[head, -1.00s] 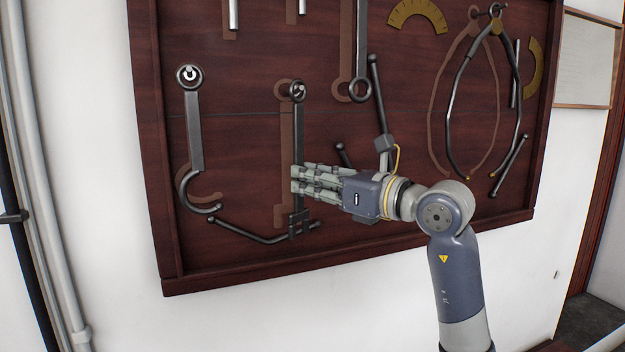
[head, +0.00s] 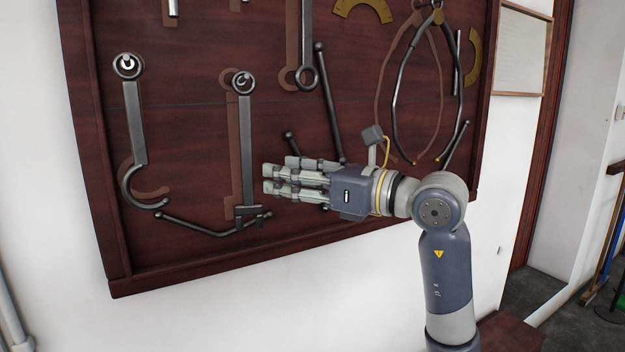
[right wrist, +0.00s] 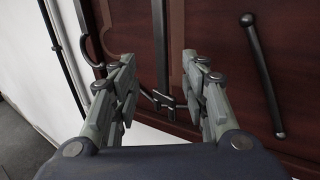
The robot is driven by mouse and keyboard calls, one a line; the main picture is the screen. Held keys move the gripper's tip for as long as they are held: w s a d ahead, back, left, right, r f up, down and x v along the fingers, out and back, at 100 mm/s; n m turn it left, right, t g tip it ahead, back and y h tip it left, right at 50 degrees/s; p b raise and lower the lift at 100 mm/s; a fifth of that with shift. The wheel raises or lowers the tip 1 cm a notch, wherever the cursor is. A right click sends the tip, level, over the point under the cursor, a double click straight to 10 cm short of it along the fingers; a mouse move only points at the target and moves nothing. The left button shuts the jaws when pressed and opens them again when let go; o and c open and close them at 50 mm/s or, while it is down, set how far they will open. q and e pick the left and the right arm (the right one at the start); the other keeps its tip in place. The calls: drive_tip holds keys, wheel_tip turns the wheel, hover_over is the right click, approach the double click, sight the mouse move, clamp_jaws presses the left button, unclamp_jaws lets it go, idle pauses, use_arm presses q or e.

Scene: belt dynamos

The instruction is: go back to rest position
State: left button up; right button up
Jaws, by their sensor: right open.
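My right gripper (head: 268,180) is in front of the lower part of a dark red wooden tool board (head: 190,90), with its fingers pointing left. In the right wrist view its two sides stand apart with nothing between them (right wrist: 165,95). A bar tool with a cross-piece at its lower end (head: 247,160) hangs just left of the fingertips, apart from them in the head view. It also shows in the right wrist view (right wrist: 192,80), beyond the gap between the fingers. My left gripper is not in view.
A hook-ended tool (head: 136,125) hangs at the board's left. A large caliper (head: 398,90) and brass arcs (head: 472,58) hang at the right. Thin rods (head: 329,105) rest against the board. A framed sheet (head: 521,50) is on the wall at right. White wall lies below the board.

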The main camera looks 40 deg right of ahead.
drive_tip(key=shift+v, duration=2.5)
